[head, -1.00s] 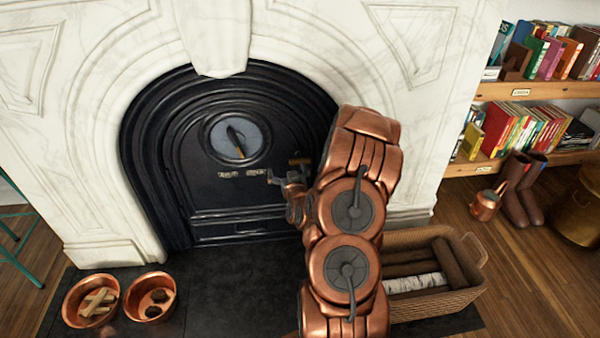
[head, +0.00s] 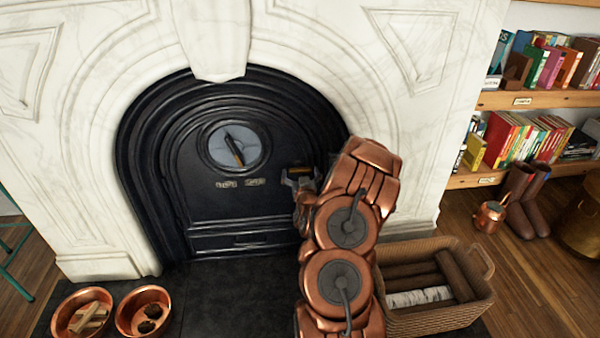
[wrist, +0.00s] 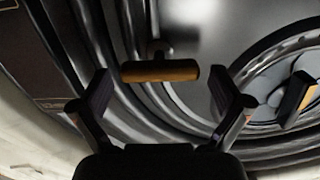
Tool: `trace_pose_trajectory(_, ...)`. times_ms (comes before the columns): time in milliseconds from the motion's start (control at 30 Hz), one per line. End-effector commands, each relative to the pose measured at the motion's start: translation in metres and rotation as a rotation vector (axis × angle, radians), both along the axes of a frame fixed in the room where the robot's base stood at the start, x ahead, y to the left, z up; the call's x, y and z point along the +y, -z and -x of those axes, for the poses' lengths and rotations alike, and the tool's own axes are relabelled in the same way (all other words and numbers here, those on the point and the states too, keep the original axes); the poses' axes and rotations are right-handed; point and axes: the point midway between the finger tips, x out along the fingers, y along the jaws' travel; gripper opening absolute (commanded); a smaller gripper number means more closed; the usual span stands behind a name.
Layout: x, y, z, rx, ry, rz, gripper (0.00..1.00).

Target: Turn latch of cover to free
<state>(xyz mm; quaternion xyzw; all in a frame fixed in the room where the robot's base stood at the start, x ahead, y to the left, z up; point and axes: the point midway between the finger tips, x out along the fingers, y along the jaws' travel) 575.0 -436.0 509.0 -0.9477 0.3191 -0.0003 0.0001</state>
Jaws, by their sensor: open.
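The black arched cover (head: 215,215) fills the fireplace opening. A short wooden-coloured latch handle (head: 298,171) sits at its right side. In the wrist view the latch handle (wrist: 160,71) is a horizontal bar on a dark stem, ahead of and between my gripper's fingers (wrist: 162,92). The fingers are spread apart, and no clear contact with the bar shows. In the head view my gripper (head: 302,182) is right at the latch, with my arm hiding part of it. A round grey dial (head: 225,138) with a dark, brass-tipped pointer is on the cover's upper middle.
Two small label plates (head: 241,183) sit below the dial. Two copper bowls (head: 144,327) are on the dark hearth at lower left. A wicker basket of logs (head: 425,318) stands right of my arm. Bookshelves (head: 520,100) and boots are further right. The hearth's middle is clear.

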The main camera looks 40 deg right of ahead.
Motion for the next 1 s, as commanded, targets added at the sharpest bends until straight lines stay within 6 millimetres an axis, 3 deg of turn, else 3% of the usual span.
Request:
trace_pose_trajectory(533,-0.0074,-0.0001,-0.0097,0.000,0.000,0.000,0.99)
trace_pose_trajectory(1000,-0.0072,-0.0001,-0.0098,0.000,0.000,0.000,0.50)
